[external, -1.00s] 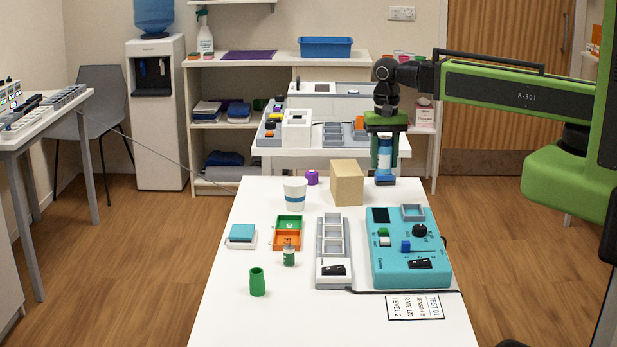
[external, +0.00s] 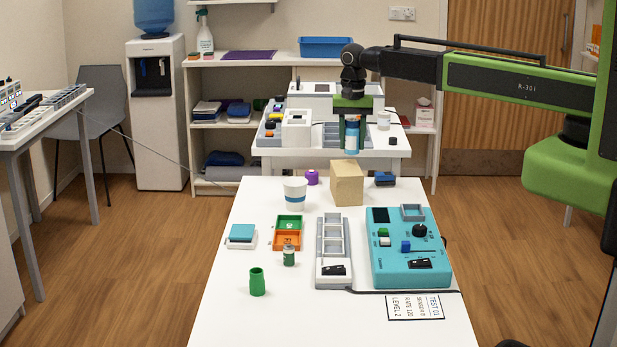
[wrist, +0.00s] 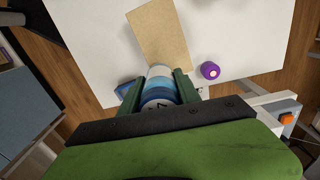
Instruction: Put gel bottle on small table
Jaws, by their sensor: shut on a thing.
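The gel bottle (external: 352,140), blue with a paler band, hangs upright below my gripper (external: 352,122). My green gripper is shut on it. In external view it is above and behind the wooden block, in front of the small white table (external: 385,154); how far it is from that table I cannot tell. In the wrist view the bottle (wrist: 160,85) is between the two green fingers (wrist: 157,92), with its lower part over the white front table.
The front table (external: 275,188) holds a wooden block (external: 347,184), white cup (external: 295,194), purple item (external: 311,177), blue item (external: 385,179) and teal device (external: 405,255). The small table carries white instruments (external: 297,130), a grey tray (external: 332,133), a white jar (external: 384,121) and a black knob (external: 393,141).

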